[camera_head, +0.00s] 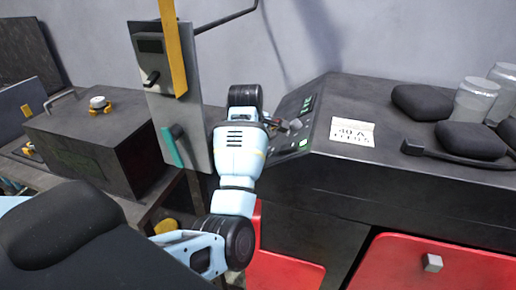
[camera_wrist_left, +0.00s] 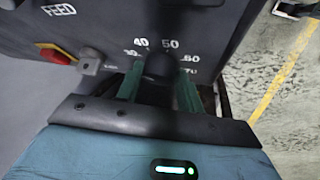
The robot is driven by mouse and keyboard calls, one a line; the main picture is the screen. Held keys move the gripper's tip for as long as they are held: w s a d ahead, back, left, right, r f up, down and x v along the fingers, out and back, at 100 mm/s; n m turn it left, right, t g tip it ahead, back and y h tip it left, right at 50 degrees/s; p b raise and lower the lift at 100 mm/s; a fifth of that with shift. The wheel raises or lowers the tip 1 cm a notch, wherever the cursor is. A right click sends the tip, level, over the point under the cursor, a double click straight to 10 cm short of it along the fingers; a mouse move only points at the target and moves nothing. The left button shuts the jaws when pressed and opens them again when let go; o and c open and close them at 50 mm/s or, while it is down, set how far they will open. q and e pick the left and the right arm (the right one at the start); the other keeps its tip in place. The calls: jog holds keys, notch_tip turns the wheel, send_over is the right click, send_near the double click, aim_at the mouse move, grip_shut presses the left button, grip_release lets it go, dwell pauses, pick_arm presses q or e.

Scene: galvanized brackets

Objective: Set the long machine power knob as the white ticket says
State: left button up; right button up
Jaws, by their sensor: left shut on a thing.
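In the left wrist view, a dark round knob (camera_wrist_left: 163,68) sits below a scale with 30, 40, 50 and 60, in front of the gap between 40 and 50. I cannot make out its pointer. My left gripper (camera_wrist_left: 160,88) is shut on the knob, one green finger on each side. In the head view my arm hides most of the gripper and the knob.
A red and yellow control (camera_wrist_left: 58,55) sits near the "FEED" label, left of the knob. A grey upright panel (camera_head: 175,110) with a green handle stands left of my arm. Dark pads (camera_head: 422,101) and glass jars (camera_head: 474,101) occupy the machine top.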

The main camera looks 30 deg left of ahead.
pick_arm(q)
jog(key=shift+s+a+f+m+t+h, duration=0.15)
jog(key=shift+m+t+h, duration=0.15)
jog(key=shift+m+t, duration=0.6)
jog(key=shift+s+d+r+m+t+h, duration=0.1)
jog(key=shift+m+t+h, duration=0.35)
jog(key=shift+m, duration=0.75)
jog(key=shift+t, duration=0.25)
jog(key=o, duration=0.7)
jog(key=shift+a, duration=0.1)
jog(key=v, duration=0.7)
jog(key=shift+s+r, duration=0.2)
jog(key=shift+r, duration=0.1)
jog(key=shift+o, duration=0.2)
